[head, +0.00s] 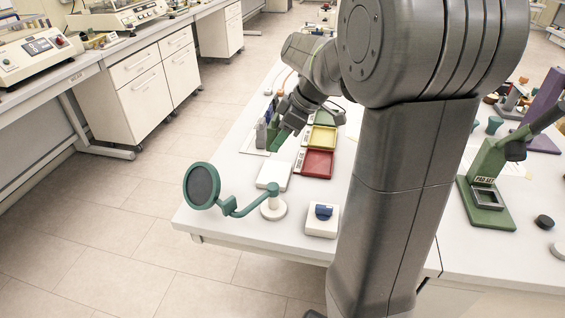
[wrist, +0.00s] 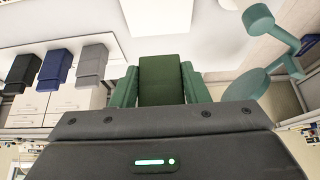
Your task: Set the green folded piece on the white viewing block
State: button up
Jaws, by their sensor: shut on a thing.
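My gripper (wrist: 161,88) is shut on the green folded piece (wrist: 162,76), which sits between its two green fingers in the wrist view. In the head view my gripper (head: 279,131) is above the table, behind the white viewing block (head: 274,175). The block is a low white square, and its top looks bare. A white slab at the top of the wrist view, likely the same block (wrist: 155,16), lies beyond the held piece. In the head view the green piece is hard to tell from the green fingers.
A green-armed magnifier (head: 202,187) stands at the block's near left, its arm also in the wrist view (wrist: 268,50). A white box with a blue top (head: 322,213) is at the near right. Red (head: 318,164) and yellow trays lie behind. Black, blue (wrist: 58,66) and grey pieces stand left.

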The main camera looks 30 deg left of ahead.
aim_at(274, 172)
notch_tip(274, 172, down, 9)
jog(key=shift+s+r, duration=0.15)
jog(key=shift+r, duration=0.05)
jog(key=o, duration=1.1)
jog(key=shift+c, duration=0.2)
jog(key=shift+r, duration=0.1)
jog(key=v, duration=1.2)
